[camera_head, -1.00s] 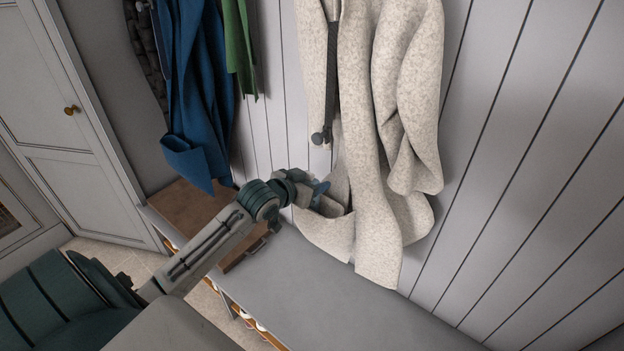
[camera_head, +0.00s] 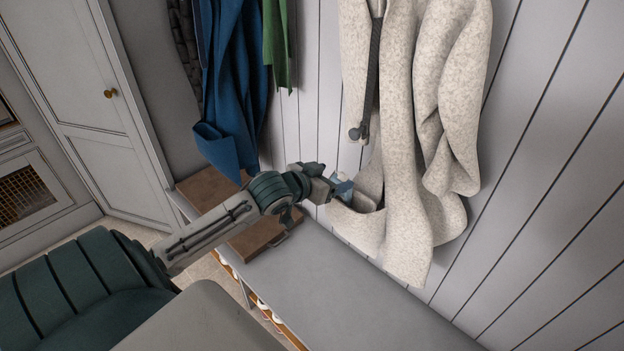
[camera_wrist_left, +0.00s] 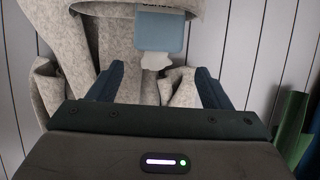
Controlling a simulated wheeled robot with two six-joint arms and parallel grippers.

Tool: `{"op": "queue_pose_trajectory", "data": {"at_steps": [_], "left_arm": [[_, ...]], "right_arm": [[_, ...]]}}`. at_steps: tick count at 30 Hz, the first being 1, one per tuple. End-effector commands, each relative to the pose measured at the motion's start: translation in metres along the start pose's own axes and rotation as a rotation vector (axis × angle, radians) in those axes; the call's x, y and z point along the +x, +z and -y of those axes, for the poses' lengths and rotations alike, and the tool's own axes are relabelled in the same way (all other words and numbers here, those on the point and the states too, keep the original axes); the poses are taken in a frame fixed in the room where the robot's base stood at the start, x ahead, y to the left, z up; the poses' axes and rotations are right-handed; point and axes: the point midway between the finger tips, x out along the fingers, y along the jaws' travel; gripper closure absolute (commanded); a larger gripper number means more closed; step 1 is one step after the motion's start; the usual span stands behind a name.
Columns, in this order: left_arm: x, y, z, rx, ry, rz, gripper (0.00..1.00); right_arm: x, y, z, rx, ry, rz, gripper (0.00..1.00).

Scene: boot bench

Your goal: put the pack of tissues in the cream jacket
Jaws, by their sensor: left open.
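The cream jacket (camera_head: 400,150) hangs on the wall, with its pocket gaping at its lower left. The pack of tissues (camera_head: 343,188) is small and light blue, at the pocket mouth. In the left wrist view the pack (camera_wrist_left: 160,36) is against the cream cloth, with a white tissue tuft toward me; I cannot tell how deep its far end sits. My left gripper (camera_wrist_left: 157,88) is open, its two dark fingers apart on either side of the view, with the pack beyond their tips. In the head view it (camera_head: 328,184) is just left of the pocket. My right gripper is not in view.
A blue garment (camera_head: 228,90) and a green one (camera_head: 277,45) hang to the left. The panelled wall (camera_head: 550,170) right of the jacket is bare.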

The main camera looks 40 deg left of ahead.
Motion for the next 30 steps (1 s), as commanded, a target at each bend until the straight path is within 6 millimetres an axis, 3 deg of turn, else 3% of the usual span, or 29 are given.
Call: {"op": "queue_pose_trajectory", "data": {"at_steps": [15,30], "left_arm": [[-0.063,-0.001,0.001,0.005,-0.003,0.004,0.28],[-0.079,-0.001,-0.001,-0.002,0.004,-0.001,0.28]], "right_arm": [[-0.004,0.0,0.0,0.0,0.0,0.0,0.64],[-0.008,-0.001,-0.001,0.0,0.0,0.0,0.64]]}}
